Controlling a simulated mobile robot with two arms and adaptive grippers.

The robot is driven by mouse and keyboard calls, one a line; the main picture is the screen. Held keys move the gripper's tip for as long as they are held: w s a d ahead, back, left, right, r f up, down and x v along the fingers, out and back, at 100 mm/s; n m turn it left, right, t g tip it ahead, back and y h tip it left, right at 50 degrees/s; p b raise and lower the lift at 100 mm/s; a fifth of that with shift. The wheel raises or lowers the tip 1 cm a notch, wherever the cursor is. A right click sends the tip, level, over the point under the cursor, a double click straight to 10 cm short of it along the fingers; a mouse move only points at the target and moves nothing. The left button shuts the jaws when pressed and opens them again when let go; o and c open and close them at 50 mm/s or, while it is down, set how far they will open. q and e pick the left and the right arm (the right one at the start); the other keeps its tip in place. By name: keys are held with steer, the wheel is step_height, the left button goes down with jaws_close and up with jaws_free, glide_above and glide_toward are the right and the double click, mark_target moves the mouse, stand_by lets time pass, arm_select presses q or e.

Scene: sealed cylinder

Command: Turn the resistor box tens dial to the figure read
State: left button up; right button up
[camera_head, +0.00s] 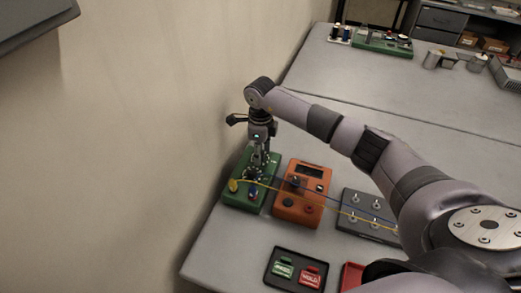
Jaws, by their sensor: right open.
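A green box (238,196) stands by the wall at the left edge of the table, with a yellow plug (233,185) and a blue plug (253,190) at its near end. My right gripper (257,168) points down over this box, open, its fingers close to the top face. The fingers hide any dial there; I cannot tell if they touch one. An orange meter (288,208) with a dark display, a knob and sockets sits to its right; the display's figure is too small to read. My left gripper is not in view.
A grey box (349,225) with several pale posts or knobs is partly behind my arm. Yellow and blue leads cross the orange meter. A black tray (273,280) holds a green tag (283,269) and a red tag (310,276). Another green device (370,43) stands far back.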

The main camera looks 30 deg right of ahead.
steer(key=shift+c, duration=0.4)
jaws_close()
steer(key=shift+m, duration=0.3)
steer(key=shift+m+b, duration=0.85)
steer(key=shift+m, duration=0.35)
steer(key=shift+m+b, duration=0.45)
steer(key=shift+m, duration=0.95)
steer(key=shift+o, duration=0.4)
jaws_free()
